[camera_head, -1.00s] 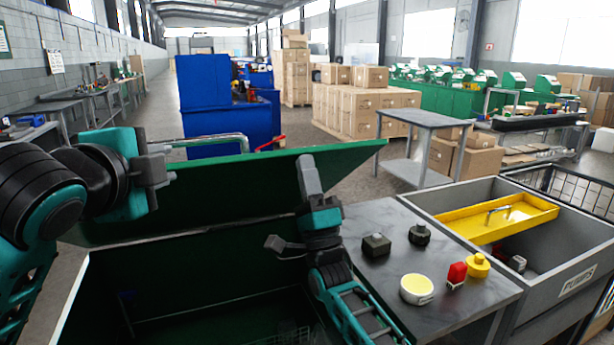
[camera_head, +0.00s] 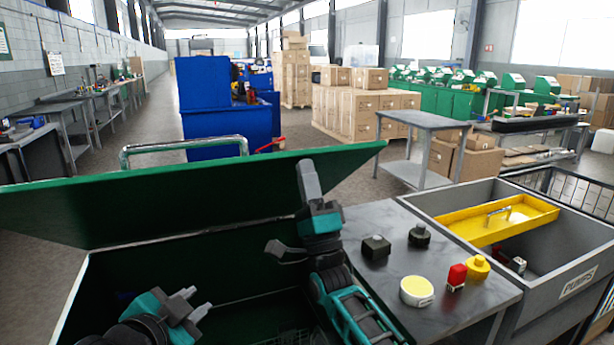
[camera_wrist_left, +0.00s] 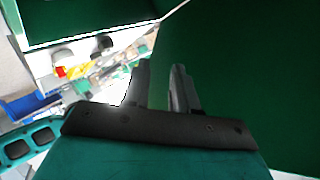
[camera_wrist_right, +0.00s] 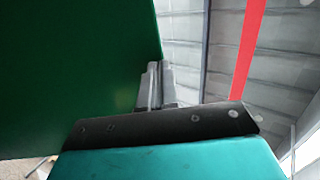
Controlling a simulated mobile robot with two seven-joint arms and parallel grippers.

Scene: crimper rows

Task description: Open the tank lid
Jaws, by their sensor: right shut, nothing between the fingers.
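The green tank lid (camera_head: 130,215) stands raised and tilted back at the rear of the tank, its underside towards me. Its metal handle (camera_head: 185,147) shows above the top edge. The dark green tank (camera_head: 230,262) is open below it. My right gripper (camera_head: 308,172) is shut and empty, pointing up in front of the lid's right part. In the right wrist view its closed fingers (camera_wrist_right: 155,82) are beside the green lid; contact is unclear. My left gripper (camera_head: 197,303) is low over the tank opening, away from the handle. Its fingers (camera_wrist_left: 158,88) are apart with nothing between them.
Right of the tank, a grey worktop (camera_head: 440,300) carries small black, white, red and yellow parts. Beyond it is a grey bin (camera_head: 540,245) with a yellow tray (camera_head: 500,217). A blue cabinet (camera_head: 225,120) stands behind the lid.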

